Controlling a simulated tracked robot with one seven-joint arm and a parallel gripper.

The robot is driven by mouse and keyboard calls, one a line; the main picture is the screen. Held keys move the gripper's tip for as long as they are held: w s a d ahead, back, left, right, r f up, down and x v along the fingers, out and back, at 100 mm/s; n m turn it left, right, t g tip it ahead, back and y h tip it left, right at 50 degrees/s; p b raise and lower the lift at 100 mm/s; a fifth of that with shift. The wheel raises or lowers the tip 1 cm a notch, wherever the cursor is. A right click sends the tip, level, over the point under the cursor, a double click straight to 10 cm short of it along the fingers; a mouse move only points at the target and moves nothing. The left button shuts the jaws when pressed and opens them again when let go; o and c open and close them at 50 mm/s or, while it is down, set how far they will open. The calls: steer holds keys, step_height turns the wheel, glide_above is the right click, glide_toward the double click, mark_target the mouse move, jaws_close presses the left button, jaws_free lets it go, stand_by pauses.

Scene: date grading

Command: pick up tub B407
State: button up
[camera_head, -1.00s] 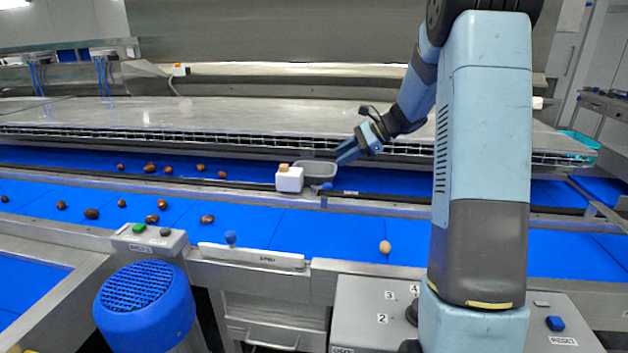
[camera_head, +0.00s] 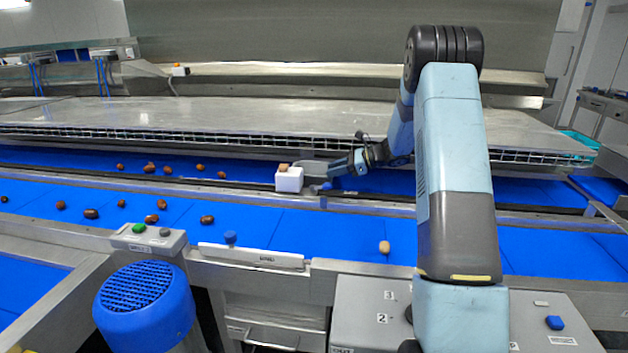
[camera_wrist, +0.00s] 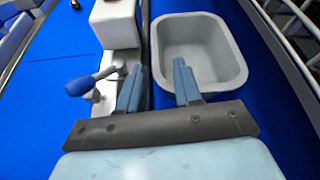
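A grey open-topped tub (camera_head: 308,165) sits at the far blue belt, just behind and right of a white box. No B407 label is readable on it. In the wrist view the tub (camera_wrist: 238,62) is empty and lies ahead of the fingers. My gripper (camera_wrist: 158,78) is open, with nothing held. Its right finger overlaps the tub's near end and its left finger is outside the left wall. I cannot tell whether either touches the tub. In the head view my gripper (camera_head: 328,174) is at the tub's right end and partly hides it.
The white box (camera_head: 289,181) with a brown date on top stands close by the tub. A blue knob on a lever (camera_wrist: 80,86) is left of the fingers. A wire guard (camera_wrist: 290,35) runs on the right. Several dates lie on the belts (camera_head: 262,222).

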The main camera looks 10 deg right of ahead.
mark_target(314, 176)
steer(key=shift+x, duration=3.6)
steer(key=shift+s+f, duration=0.1)
steer(key=shift+s, duration=0.05)
jaws_close()
